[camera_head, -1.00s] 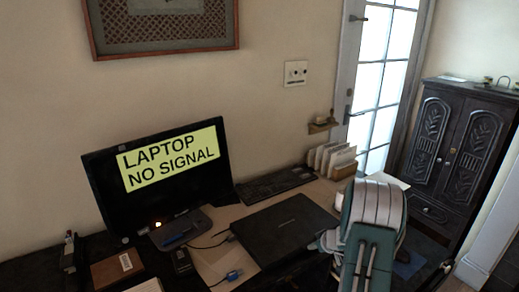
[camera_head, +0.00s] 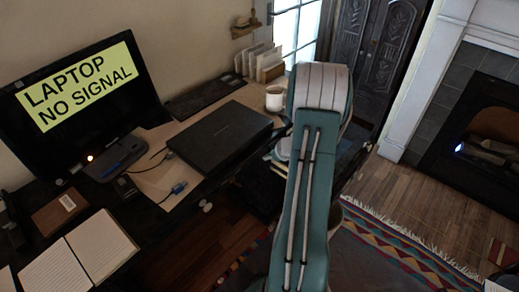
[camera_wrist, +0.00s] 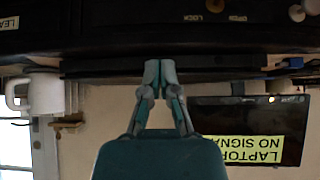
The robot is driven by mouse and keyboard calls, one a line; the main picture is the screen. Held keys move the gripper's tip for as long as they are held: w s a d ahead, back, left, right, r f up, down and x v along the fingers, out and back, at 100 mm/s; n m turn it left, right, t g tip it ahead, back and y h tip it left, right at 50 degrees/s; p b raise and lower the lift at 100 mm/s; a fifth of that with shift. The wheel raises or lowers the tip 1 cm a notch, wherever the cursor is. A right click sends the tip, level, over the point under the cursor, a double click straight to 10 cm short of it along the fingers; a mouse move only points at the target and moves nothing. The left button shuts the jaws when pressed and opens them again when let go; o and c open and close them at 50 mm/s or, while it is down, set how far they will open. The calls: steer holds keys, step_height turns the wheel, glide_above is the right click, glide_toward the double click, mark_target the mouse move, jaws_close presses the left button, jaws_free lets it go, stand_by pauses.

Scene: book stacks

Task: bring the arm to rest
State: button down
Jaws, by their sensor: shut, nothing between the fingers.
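My arm (camera_head: 310,170), teal and white, rises in front of the right end of the desk in the head view. Its far end hides my gripper there. In the wrist view my gripper (camera_wrist: 160,75) is shut and empty, its two fingertips together. That view is upside down. The fingertips appear against the dark desk edge and the thin dark laptop (camera_wrist: 110,66); I cannot tell whether they touch.
The closed laptop (camera_head: 218,135) lies on the dark desk, with a white mug (camera_head: 275,98) beside it. A monitor (camera_head: 80,105) stands left. An open notebook (camera_head: 80,255) lies front left. Wood floor (camera_head: 425,190) and a fringed rug (camera_head: 375,250) lie right.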

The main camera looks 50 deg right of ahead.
steer(key=shift+s+d+f, duration=0.15)
steer(key=shift+s+d, duration=0.05)
steer(key=w+a+r+n+g+y, duration=0.2)
steer(key=w+a+r+y, duration=0.1)
steer(key=a+r, duration=1.8)
steer(key=s+a+r+m+h, duration=0.1)
steer(key=s+a+r, duration=0.3)
steer(key=s+a, duration=0.4)
steer(key=s+a+r+m+h, duration=0.1)
steer(key=s+a+r, duration=0.3)
steer(key=s+a, duration=0.5)
steer(key=shift+s+m+g+h, duration=0.3)
steer(key=shift+s+m+h, duration=0.1)
steer(key=shift+s+h, duration=0.25)
steer(key=shift+w, duration=0.1)
